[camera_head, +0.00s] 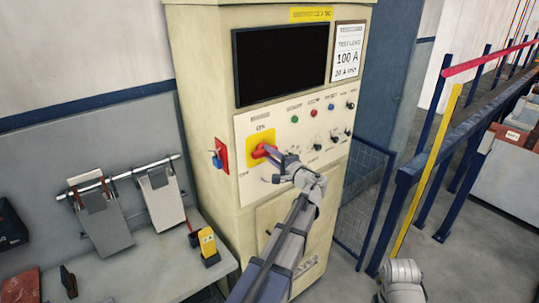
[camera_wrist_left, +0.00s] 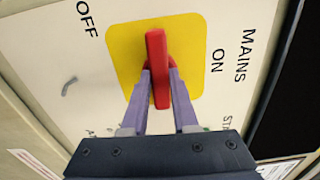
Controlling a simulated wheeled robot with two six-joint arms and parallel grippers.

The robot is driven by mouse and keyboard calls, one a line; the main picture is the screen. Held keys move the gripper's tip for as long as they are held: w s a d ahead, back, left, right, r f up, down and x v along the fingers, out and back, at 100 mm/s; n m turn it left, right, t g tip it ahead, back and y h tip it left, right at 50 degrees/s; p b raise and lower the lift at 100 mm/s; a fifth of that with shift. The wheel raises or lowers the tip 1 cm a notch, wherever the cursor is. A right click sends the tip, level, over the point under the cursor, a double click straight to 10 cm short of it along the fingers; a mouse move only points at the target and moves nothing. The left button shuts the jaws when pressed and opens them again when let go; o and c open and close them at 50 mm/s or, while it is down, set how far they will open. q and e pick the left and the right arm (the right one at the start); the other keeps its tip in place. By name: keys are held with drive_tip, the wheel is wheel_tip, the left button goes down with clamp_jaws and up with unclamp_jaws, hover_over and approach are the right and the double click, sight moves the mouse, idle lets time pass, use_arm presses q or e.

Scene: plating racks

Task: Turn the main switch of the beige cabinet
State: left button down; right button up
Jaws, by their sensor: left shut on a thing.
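The beige cabinet (camera_head: 210,90) stands in the middle of the head view, with a light control panel on its front. Its main switch is a red handle (camera_wrist_left: 157,50) on a yellow plate (camera_wrist_left: 195,35); the plate also shows in the head view (camera_head: 262,136). In the left wrist view, OFF is printed to the upper left of the plate, and MAINS and ON to its right. The handle lies upright in that picture. My left gripper (camera_head: 267,152) is shut on the red handle, one finger on each side.
A dark screen (camera_head: 280,62) and rows of small knobs are on the cabinet, near the switch. A red plate with a blue lever (camera_head: 219,156) is on its left side. A bench (camera_head: 150,270) stands at left. Blue railings (camera_head: 405,185) stand at right.

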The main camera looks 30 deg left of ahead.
use_arm(q)
drive_tip(key=shift+n, duration=0.4)
drive_tip(key=c, duration=0.7)
unclamp_jaws()
drive_tip(key=shift+v, duration=3.95)
drive_tip(key=s+d+f+g+h+b, duration=0.1)
drive_tip(key=s+d+f+h+b, duration=0.25)
drive_tip(key=f, duration=0.45)
drive_tip(key=s+d+f+n+g+h+b, duration=0.1)
drive_tip(key=s+d+f+h+b, duration=0.25)
drive_tip(key=f, duration=0.55)
drive_tip(key=s+d+f+g+h+b, duration=0.1)
drive_tip(key=s+d+f+b, duration=0.25)
drive_tip(key=d+f, duration=0.35)
drive_tip(key=s+d+f+g+h+b, duration=0.1)
drive_tip(key=s+d+f+h, duration=0.1)
drive_tip(key=s+d+f, duration=0.2)
drive_tip(key=s+d+f+g+h+b, duration=0.1)
drive_tip(key=s+d+f+h+b, duration=0.1)
drive_tip(key=s+d+f, duration=0.3)
drive_tip(key=s+d+f+g+h+b, duration=0.2)
drive_tip(key=s+d+f+h, duration=0.1)
drive_tip(key=s+d+f, duration=0.1)
drive_tip(key=shift+s+d+f+m, duration=0.15)
drive_tip(key=shift+s+d+f, duration=0.1)
drive_tip(key=shift+d, duration=0.35)
drive_tip(key=shift+s+d+f+m, duration=0.15)
drive_tip(key=shift+d+f, duration=0.05)
drive_tip(key=shift+d, duration=0.4)
